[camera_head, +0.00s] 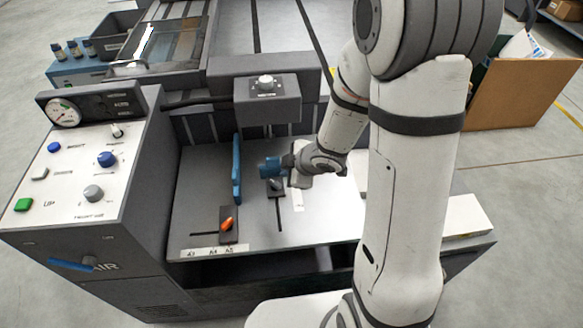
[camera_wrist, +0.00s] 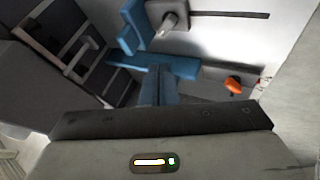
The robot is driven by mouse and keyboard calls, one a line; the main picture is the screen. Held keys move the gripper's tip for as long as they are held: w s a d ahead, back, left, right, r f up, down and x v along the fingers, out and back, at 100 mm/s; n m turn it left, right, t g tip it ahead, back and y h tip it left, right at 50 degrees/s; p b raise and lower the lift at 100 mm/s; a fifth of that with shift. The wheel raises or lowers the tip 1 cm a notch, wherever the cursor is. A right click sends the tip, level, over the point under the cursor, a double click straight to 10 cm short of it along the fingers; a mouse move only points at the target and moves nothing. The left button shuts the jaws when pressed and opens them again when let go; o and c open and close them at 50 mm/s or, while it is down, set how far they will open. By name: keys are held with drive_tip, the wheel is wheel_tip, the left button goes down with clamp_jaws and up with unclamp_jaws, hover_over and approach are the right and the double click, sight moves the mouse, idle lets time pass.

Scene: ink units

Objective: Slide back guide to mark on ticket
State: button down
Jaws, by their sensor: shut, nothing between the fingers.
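The blue back guide (camera_wrist: 133,25) stands behind a grey lever (camera_wrist: 170,22), which also shows in the head view (camera_head: 276,187). The lever sits on a dark plate at the end of a slot (camera_wrist: 225,14). My gripper (camera_wrist: 158,72) is shut and empty, its blue fingers appearing over a longer blue side guide (camera_wrist: 165,65). In the head view my gripper (camera_head: 286,162) is beside the lever; blue parts overlap there, so contact cannot be told.
The side guide (camera_head: 237,168) stands to the left, with an orange lever (camera_head: 227,224) in front and a size label (camera_head: 215,252). A dark housing (camera_head: 267,98) overhangs the rear. A control panel (camera_head: 80,180) is left. The front-centre plate is clear.

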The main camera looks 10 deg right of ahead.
sight(275, 158)
drive_tip(key=b+x, duration=0.2)
drive_tip(key=x, duration=0.6)
drive_tip(key=shift+s+b, duration=0.15)
drive_tip(key=shift+b, duration=0.15)
drive_tip(key=w, duration=0.1)
drive_tip(key=w+p, duration=0.1)
drive_tip(key=shift+w+d+r, duration=0.2)
drive_tip(key=shift+w+r, duration=0.15)
drive_tip(key=shift+r, duration=0.05)
drive_tip(key=shift+w+f+p, duration=0.1)
drive_tip(key=shift+w+p, duration=0.25)
drive_tip(key=shift+w, duration=0.25)
drive_tip(key=w+p, duration=0.2)
drive_tip(key=w, duration=0.1)
drive_tip(key=shift+w+p, duration=0.25)
drive_tip(key=shift+p, duration=0.1)
drive_tip(key=shift+w, duration=0.1)
